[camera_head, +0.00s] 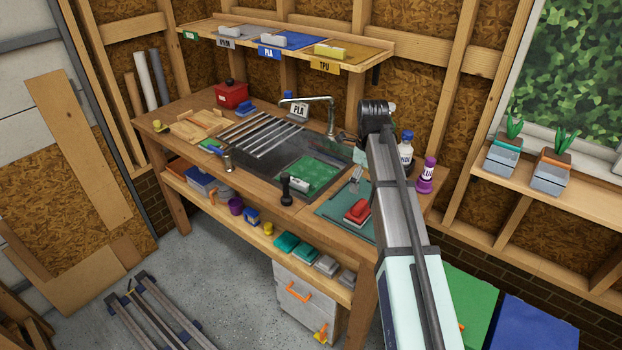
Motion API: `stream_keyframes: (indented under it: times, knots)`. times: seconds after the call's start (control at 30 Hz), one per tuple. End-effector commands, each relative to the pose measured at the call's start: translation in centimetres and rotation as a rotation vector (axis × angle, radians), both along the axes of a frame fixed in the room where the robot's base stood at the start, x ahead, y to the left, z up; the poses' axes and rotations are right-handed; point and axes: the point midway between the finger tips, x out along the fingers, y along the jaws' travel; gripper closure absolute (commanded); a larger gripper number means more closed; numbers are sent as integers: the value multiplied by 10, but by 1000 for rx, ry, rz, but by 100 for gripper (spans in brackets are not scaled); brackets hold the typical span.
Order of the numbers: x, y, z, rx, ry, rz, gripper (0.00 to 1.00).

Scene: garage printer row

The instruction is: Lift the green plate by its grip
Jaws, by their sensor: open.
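The green plate (322,173) lies in the dark sink-like basin in the middle of the workbench. A pale grip block (298,184) shows at its near left edge. My arm reaches in from the bottom right, and its far end stands right of the basin. My gripper (345,137) shows only as a small dark shape left of that end, near the tap. It is apart from the green plate and partly hidden by my arm. Its fingers are too small to make out clearly, and I see nothing held.
A curved tap (315,99) stands behind the basin, and a black-knobbed post (286,188) in front. Metal slats (262,133) lie to the left. A red-handled tool (357,211) lies on a teal mat (338,213). Bottles stand right of my arm. A shelf hangs above.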

Motion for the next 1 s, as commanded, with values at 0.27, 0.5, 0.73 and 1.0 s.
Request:
stream_keyframes:
  times: [0.27,0.5,0.73,1.0]
  knots:
    - [0,0,0,0,0,0,0]
    - [0,0,0,0,0,0,25]
    - [0,0,0,0,0,0,46]
    - [2,-5,-9,0,1,-7,46]
